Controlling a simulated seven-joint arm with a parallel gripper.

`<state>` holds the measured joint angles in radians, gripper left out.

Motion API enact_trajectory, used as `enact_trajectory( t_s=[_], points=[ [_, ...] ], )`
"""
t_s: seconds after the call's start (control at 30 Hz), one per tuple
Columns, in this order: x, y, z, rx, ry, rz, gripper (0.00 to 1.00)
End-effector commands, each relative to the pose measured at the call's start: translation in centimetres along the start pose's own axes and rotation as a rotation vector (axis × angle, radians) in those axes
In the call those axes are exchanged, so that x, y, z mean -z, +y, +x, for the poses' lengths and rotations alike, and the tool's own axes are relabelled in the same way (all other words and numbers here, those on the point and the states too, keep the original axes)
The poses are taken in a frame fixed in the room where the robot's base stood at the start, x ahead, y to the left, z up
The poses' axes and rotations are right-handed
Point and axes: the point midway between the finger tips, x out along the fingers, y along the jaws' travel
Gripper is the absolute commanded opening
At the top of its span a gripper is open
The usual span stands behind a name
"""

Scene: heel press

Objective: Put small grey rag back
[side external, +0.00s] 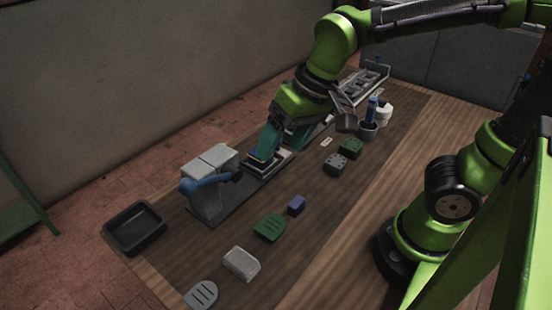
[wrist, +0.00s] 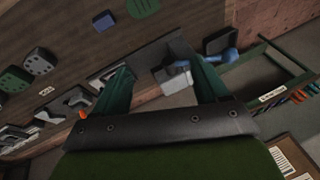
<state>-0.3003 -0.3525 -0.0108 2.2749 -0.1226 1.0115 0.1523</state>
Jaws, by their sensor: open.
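A pale grey, soft-edged lump (side external: 241,263) lies near the front of the table in the side view. It may be the small grey rag, but I cannot tell for sure. My gripper (side external: 277,152) is over the press fixture, far behind and right of that lump. Its two teal fingers are spread with a gap between them, and I see nothing held. In the wrist view my gripper (wrist: 163,78) also shows apart fingers, with the fixture's grey box (wrist: 174,80) visible between them. The grey lump is not clear in the wrist view.
The press has a blue lever (side external: 207,183) and pale grey boxes (side external: 211,160). A black tray (side external: 135,228) is at the left edge.

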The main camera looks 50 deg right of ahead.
Motion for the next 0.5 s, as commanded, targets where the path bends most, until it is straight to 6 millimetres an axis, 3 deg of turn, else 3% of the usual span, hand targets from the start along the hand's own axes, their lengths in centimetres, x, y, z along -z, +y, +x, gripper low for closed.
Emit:
enact_trajectory(
  t_s=[0.1,0.2,0.5],
  points=[
    [-0.1,3.4,-2.7,0.04,0.144,0.059,0.73],
    [-0.5,5.2,-4.0,0.051,0.232,0.085,0.73],
    [-1.0,6.8,-4.9,0.055,0.315,0.105,0.73]
  ],
)
